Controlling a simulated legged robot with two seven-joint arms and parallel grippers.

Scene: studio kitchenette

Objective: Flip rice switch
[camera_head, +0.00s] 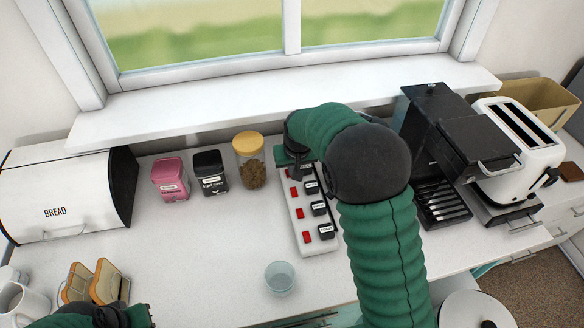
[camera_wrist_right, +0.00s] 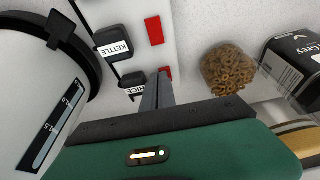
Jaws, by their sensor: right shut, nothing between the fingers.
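A white power strip (camera_head: 320,245) lies on the counter with red switches and black labelled plugs. My right gripper (camera_head: 298,168) is shut and empty over its far end. In the right wrist view the gripper's closed fingers (camera_wrist_right: 158,92) are beside a red switch (camera_wrist_right: 165,73), which they partly hide; contact is unclear. The plug next to it (camera_wrist_right: 133,82) has a partly hidden label ending in "ICE". The neighbouring plug is labelled KETTLE (camera_wrist_right: 115,43), with its own red switch (camera_wrist_right: 155,30). My left gripper (camera_head: 115,315) shows only partly at the bottom left; its fingers are unclear.
A pink canister (camera_head: 170,180), a black canister (camera_head: 211,174) and a yellow-lidded jar (camera_head: 249,162) stand left of the strip. A glass (camera_head: 280,277) stands nearer. A coffee machine (camera_head: 465,145) and toaster (camera_head: 525,150) are right. A breadbox (camera_head: 62,195) is left.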

